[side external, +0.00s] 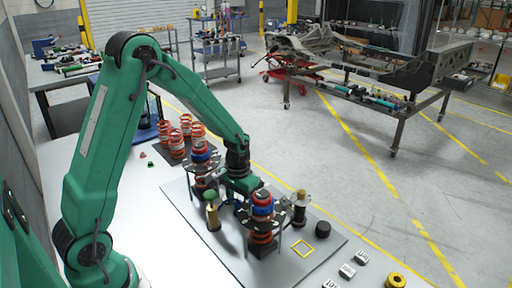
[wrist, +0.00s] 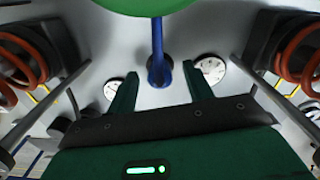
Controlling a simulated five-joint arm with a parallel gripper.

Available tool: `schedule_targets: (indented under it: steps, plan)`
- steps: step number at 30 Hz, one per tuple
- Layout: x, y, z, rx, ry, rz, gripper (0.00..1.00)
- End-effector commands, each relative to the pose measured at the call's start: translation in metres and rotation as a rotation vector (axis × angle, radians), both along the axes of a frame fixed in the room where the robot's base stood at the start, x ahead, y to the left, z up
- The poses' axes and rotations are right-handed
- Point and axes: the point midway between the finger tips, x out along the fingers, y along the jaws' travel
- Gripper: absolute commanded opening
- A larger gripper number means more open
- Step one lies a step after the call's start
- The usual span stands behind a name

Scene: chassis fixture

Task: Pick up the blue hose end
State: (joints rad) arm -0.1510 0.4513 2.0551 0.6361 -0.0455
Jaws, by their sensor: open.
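The blue hose (wrist: 157,45) shows in the wrist view as a thin line hanging from the top middle. Its thicker lower end (wrist: 160,74) sits between my two green fingertips, with a visible gap on each side. My gripper (wrist: 161,86) is open and empty. In the side external view my gripper (side external: 240,184) is low over the fixture plate, between the two spring assemblies. There the hose end is too small and too hidden to make out clearly.
Coil-spring assemblies (side external: 262,210) stand close by, and their red springs (wrist: 20,58) flank my gripper at both sides of the wrist view. A green round part (wrist: 140,5) is at the top. A brass-coloured post (side external: 212,216) and a dark cylinder (side external: 322,228) stand on the plate (side external: 205,243).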

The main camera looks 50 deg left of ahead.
Motion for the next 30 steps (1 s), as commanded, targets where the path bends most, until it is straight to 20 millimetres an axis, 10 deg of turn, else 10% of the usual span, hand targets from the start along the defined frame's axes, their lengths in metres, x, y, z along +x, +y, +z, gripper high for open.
schedule_targets:
  steps: [18, 26, 30]
  plan:
    - [0.0001, -0.0001, -0.0063, 0.000, -0.001, 0.000, 0.51]
    - [0.0002, 0.0000, -0.0062, 0.000, -0.001, 0.000, 0.02]
    - [0.0003, 0.0001, -0.0061, 0.000, -0.002, 0.000, 0.02]
